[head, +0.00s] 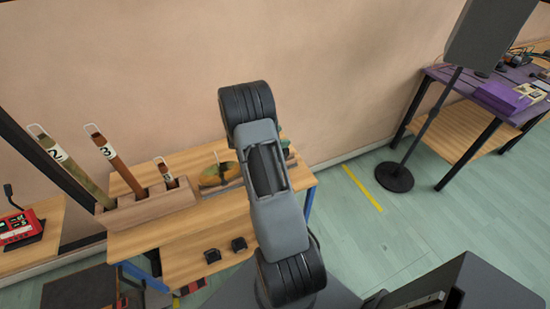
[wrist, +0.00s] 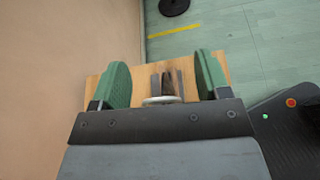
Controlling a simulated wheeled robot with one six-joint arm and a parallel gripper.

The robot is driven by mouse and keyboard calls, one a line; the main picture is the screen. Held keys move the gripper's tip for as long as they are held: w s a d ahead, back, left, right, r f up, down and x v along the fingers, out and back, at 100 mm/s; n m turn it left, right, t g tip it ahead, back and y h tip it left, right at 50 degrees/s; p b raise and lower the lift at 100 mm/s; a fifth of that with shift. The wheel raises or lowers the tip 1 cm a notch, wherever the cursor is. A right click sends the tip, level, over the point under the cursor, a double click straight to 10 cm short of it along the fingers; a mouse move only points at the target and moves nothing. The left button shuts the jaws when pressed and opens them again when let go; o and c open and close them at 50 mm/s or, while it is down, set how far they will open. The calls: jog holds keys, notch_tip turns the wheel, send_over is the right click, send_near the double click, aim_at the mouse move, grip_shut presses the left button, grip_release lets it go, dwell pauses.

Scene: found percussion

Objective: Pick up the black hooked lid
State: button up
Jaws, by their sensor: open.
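My gripper (wrist: 163,78) is open, its two green-padded fingers spread above the wooden table in the wrist view. Between the fingers stands a dark, narrow piece (wrist: 168,85) with a pale round rim (wrist: 158,101) at its near side. I cannot tell whether this is the black hooked lid, nor how far it is below the fingers. In the head view my arm hides most of the gripper and what lies under it.
A wooden rack (head: 150,207) holds several numbered tubes on the table's left. A wall (head: 160,70) rises behind. A black stand base (head: 394,177) and a purple-topped table (head: 485,85) stand to the right, with open floor between.

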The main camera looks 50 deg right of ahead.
grip_shut()
dwell(0.7)
